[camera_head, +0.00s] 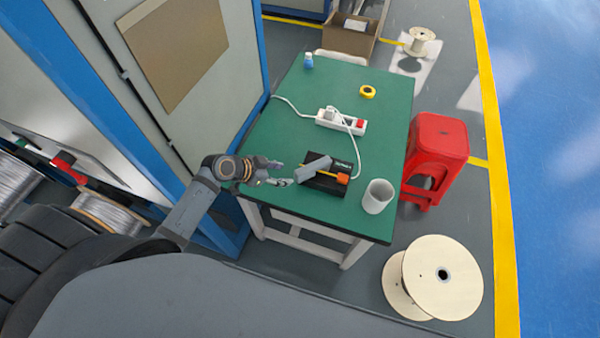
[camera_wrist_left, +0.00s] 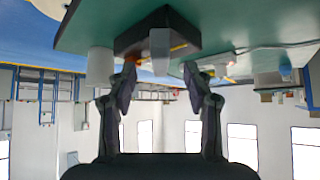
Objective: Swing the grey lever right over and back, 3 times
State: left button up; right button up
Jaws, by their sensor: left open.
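The grey lever (camera_head: 313,168) is a short block on a black box (camera_head: 325,187) near the front edge of the green table. It leans to the left, toward my left gripper. The box also carries a thin yellow rod and an orange piece (camera_head: 343,179). My left gripper (camera_head: 282,174) is open just left of the lever. In the left wrist view, which looks upside down, the lever (camera_wrist_left: 160,44) shows ahead between the two fingertips (camera_wrist_left: 160,72). I cannot tell whether a finger touches it. My right gripper is not in view.
A white cup (camera_head: 378,197) stands right of the box. A white power strip (camera_head: 341,121) with a cable lies behind it. Yellow tape (camera_head: 367,92) and a small blue-and-white bottle (camera_head: 308,62) lie farther back. A red stool (camera_head: 438,146) stands right of the green table (camera_head: 300,215).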

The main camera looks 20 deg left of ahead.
aim_at(296, 174)
pick_arm(q)
jog(key=x, duration=0.4)
jog(key=shift+w+d+r+p, duration=0.1)
jog(key=shift+w+d+p, duration=0.15)
jog(key=shift+d+p, duration=0.1)
jog(key=x, duration=0.4)
jog(key=shift+f, duration=0.35)
jog(key=shift+w+d+f, duration=0.1)
jog(key=shift+c, duration=0.8)
jog(key=c, duration=0.7)
grip_shut()
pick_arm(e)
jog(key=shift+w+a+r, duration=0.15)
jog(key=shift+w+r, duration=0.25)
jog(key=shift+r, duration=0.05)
